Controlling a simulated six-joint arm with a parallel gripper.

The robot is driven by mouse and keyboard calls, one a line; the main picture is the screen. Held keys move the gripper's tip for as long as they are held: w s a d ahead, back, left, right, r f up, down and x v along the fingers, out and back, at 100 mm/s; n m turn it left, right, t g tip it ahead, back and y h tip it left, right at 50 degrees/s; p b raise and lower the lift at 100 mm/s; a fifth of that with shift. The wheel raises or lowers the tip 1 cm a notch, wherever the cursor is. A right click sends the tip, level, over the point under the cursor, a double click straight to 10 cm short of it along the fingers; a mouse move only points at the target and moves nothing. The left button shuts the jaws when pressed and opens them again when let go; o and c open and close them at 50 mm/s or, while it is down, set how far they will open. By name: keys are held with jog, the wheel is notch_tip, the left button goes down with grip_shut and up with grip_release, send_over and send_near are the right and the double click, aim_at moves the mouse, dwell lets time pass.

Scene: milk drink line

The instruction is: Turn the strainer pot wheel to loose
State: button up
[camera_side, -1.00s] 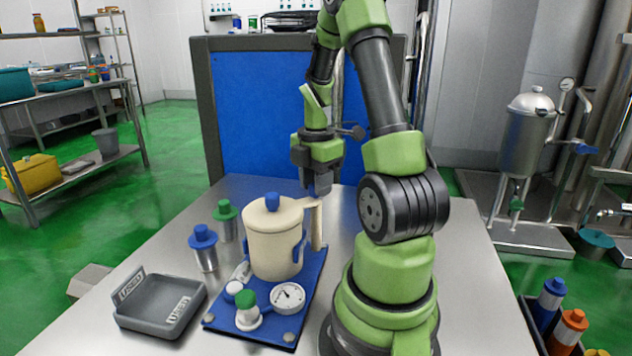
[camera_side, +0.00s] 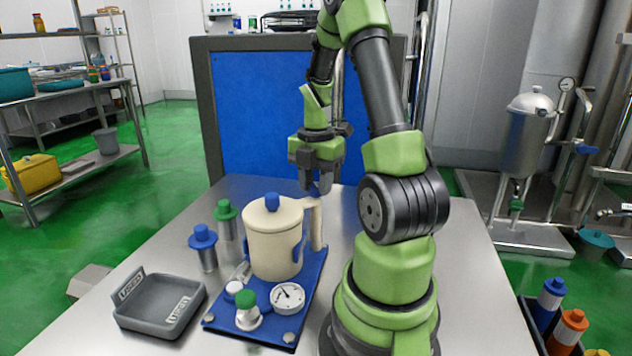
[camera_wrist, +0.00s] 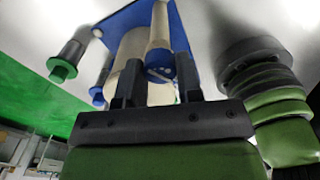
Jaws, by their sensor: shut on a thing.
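The cream strainer pot (camera_side: 272,245) with a blue lid knob (camera_side: 272,201) stands upright on a blue base plate (camera_side: 311,290). Its handle (camera_side: 316,225) points to the right. In the wrist view, a blue wheel (camera_wrist: 159,73) with pale marks shows beside the cream column.
A round gauge (camera_side: 288,298) and a green-topped valve (camera_side: 247,309) sit at the plate's front. A blue-capped canister (camera_side: 204,247) and a green-capped one (camera_side: 227,218) stand left of the pot. A grey tray (camera_side: 161,303) lies front left. A blue panel (camera_side: 270,120) stands behind.

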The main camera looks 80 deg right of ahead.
aim_at(316, 184)
jog(key=o, duration=0.9)
jog(key=shift+o, duration=0.2)
notch_tip(316, 184, up, 10)
jog(key=w+a+r+m+t, duration=0.2)
jog(key=a+r+m, duration=0.1)
jog(key=a+m, duration=0.3)
jog(key=w+a+r+m+t, duration=0.2)
jog(key=a+m, duration=0.1)
jog(key=a, duration=0.5)
jog(key=s+a+m+t+y, duration=0.2)
jog(key=s+a+m+t, duration=0.1)
jog(key=a+m, duration=0.7)
jog(key=shift+s+a+r, duration=0.45)
jog(key=shift+s+a, duration=0.3)
jog(key=shift+s, duration=0.1)
